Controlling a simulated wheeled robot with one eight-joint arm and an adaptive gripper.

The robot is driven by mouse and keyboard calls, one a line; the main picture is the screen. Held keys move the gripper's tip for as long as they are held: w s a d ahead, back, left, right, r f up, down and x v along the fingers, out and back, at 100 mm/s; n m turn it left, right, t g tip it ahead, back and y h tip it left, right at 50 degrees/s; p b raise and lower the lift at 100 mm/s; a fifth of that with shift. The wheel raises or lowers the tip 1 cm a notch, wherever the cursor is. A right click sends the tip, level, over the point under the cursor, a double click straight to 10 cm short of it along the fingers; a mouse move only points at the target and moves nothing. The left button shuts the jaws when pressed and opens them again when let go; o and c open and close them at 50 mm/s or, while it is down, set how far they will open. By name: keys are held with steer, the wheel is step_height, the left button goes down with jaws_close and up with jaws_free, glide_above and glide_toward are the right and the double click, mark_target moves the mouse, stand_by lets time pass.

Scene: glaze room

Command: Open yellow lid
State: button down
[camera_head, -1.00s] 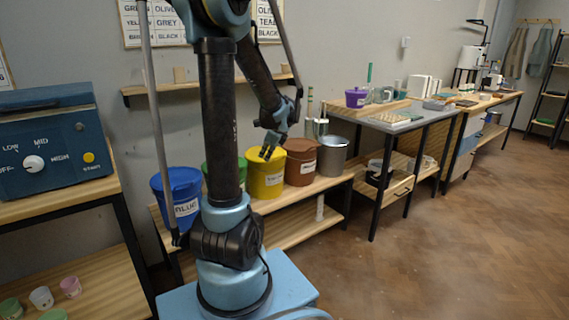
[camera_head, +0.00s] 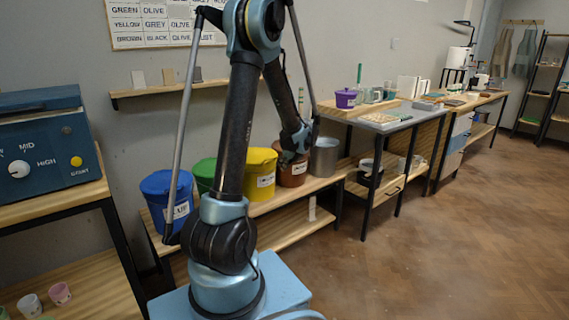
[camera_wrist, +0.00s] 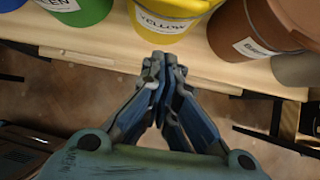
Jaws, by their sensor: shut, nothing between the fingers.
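The yellow bucket (camera_head: 260,181) stands on the wooden bench between the green and brown buckets, with the yellow lid (camera_head: 261,155) on its top. In the wrist view the bucket's lower front wall and its "YELLOW" label (camera_wrist: 164,22) show at the top edge; its lid is out of that view. My gripper (camera_wrist: 164,58) is shut and empty, its fingertips over the bench's front edge, just short of the bucket and apart from it in the picture. In the head view the end of my arm hangs in front of the brown bucket, and the fingertips are hard to make out.
The blue bucket (camera_head: 168,201), green bucket (camera_head: 204,172), brown bucket (camera_head: 293,175) and a metal bucket (camera_head: 324,157) share the bench (camera_head: 270,202). A wall shelf (camera_head: 165,90) runs above. The kiln box (camera_head: 40,140) is at left. Open floor (camera_head: 440,240) lies to the right.

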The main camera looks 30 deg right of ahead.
steer(key=shift+w+a+f, duration=0.1)
steer(key=shift+w+f, duration=0.05)
steer(key=shift+w, duration=1.15)
steer(key=shift+w+a+f, duration=0.1)
steer(key=shift+w+f, duration=0.05)
steer(key=shift+w, duration=1.15)
